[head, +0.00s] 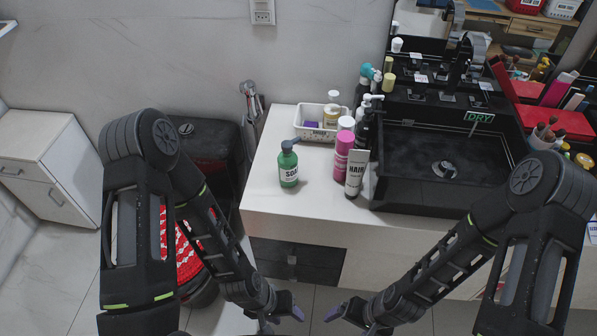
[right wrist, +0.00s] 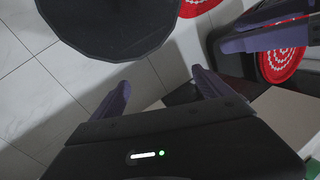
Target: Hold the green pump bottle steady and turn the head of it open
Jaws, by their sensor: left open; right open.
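The green pump bottle (head: 288,168) stands upright near the front left of the white counter, with a white label. Its dark pump head (head: 287,145) is on top. My left gripper (head: 279,318) is open and empty, low in front of the counter and below the bottle. My right gripper (head: 352,318) is also low in front of the counter, to the right of the left one, open and empty. In the right wrist view, the purple-tipped fingers of my right gripper (right wrist: 163,90) are apart with nothing between them.
A black sink (head: 436,170) fills the counter's right. The counter's front-left corner (head: 260,190) is clear.

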